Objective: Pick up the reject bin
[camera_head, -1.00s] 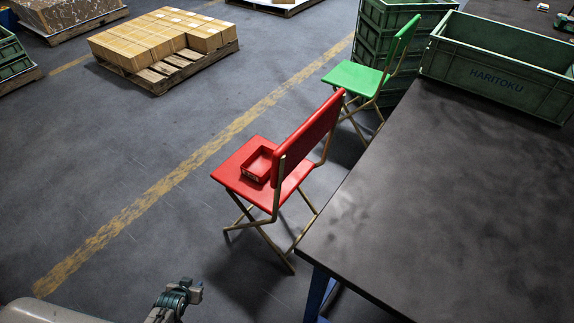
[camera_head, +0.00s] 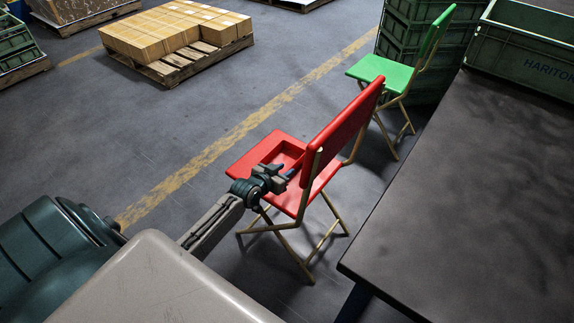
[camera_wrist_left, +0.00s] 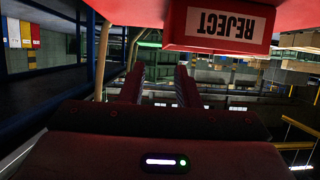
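The reject bin (camera_head: 287,151) is a small red open tray on the seat of the red chair (camera_head: 252,158), close to its backrest. My left gripper (camera_head: 286,172) is at the near side of the bin in the head view and covers part of it. In the left wrist view, the bin (camera_wrist_left: 218,24) shows at the top with its white REJECT label upside down. The two fingers of my left gripper (camera_wrist_left: 158,84) stand apart with nothing between them. The bin lies outside the gap. My right gripper is in neither view.
A dark table (camera_head: 470,190) stands right of the red chair. A green chair (camera_head: 385,72) and stacked green crates (camera_head: 400,25) are behind it. A pallet of boxes (camera_head: 165,40) is at the back left. The floor left of the chair is clear.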

